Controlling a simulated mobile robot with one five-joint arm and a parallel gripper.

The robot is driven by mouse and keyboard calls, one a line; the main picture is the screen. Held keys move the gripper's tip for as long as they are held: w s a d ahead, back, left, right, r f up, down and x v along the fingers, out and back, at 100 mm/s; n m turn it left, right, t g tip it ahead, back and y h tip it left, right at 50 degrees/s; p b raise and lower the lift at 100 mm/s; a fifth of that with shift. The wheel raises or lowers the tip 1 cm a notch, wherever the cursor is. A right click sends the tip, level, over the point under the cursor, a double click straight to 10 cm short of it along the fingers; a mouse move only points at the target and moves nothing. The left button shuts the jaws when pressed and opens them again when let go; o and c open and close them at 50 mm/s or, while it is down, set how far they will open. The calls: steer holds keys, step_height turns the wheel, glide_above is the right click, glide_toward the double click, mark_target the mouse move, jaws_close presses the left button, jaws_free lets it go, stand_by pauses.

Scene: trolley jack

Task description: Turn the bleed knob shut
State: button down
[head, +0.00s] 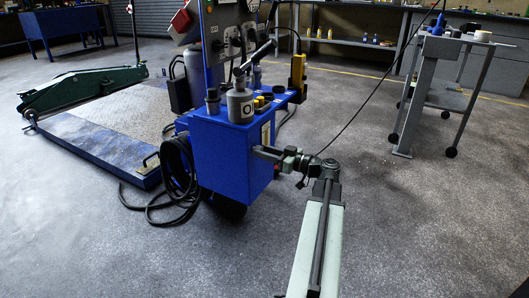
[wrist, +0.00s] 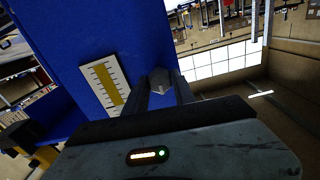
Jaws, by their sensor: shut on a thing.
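The blue cabinet (head: 225,160) of the jack unit stands left of the middle in the head view. My gripper (head: 258,152) reaches its right side face from the right. In the wrist view the fingers of my gripper (wrist: 164,92) point at the blue face and are shut on a small grey faceted knob (wrist: 160,76), the bleed knob. The knob's tip shows between the fingers. In the head view the knob is hidden behind my gripper. I cannot tell how far the knob is turned.
A white gauge plate with a yellow strip (wrist: 105,85) sits on the blue face beside my fingers. A grey bottle (head: 240,105) stands on the cabinet top. Black hoses (head: 175,175) lie at left. A grey trolley (head: 425,100) stands at right. The floor between is clear.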

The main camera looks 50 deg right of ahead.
steer(key=shift+n, duration=0.5)
steer(key=c, duration=1)
jaws_free()
steer(key=shift+c, duration=0.2)
steer(key=v, duration=0.8)
steer(key=shift+w, duration=0.1)
